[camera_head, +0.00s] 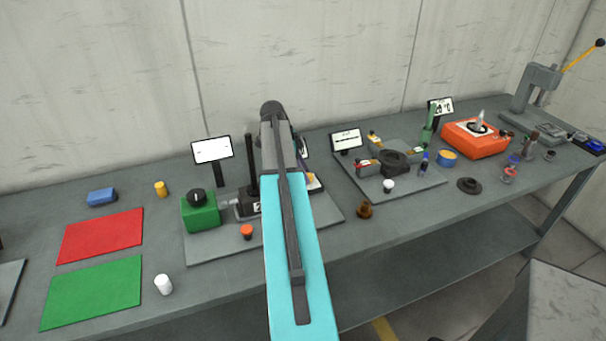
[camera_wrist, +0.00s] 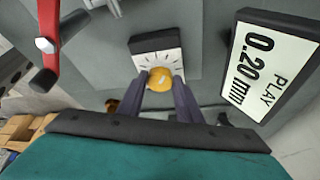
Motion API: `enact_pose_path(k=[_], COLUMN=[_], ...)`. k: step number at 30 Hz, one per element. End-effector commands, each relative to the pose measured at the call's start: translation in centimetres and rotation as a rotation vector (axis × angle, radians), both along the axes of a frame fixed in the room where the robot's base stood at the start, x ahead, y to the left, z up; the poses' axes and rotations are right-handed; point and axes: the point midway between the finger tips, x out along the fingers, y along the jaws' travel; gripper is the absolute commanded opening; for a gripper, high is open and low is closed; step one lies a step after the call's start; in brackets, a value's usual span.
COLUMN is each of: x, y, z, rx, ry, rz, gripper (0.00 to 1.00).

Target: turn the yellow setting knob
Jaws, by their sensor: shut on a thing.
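The yellow setting knob (camera_wrist: 160,77) is in the middle of the wrist view, in front of a white dial plate (camera_wrist: 146,61) with dark tick marks. My gripper (camera_wrist: 161,86) has its two dark fingers on either side of the knob and is shut on it. The fingers hide part of the knob's sides. A display (camera_wrist: 262,65) at the right of the wrist view reads "PLAY 0.20 mm". In the head view my arm hides the knob and the fingers.
A red part (camera_wrist: 48,25) stands at the left of the wrist view. In the head view, a green block with a black knob (camera_head: 201,212) is left of my arm. A second fixture with a dark round part (camera_head: 397,163) and an orange box (camera_head: 474,140) are to the right.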

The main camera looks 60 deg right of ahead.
Motion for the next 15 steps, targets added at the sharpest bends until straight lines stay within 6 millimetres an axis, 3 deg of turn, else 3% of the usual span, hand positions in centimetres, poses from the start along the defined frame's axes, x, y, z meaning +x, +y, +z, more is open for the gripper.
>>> enact_pose_path(k=[15], x=[0.32], y=[-0.62], z=[-0.09], rx=[-0.001], ry=[-0.002], rz=[-0.322], gripper=[0.10])
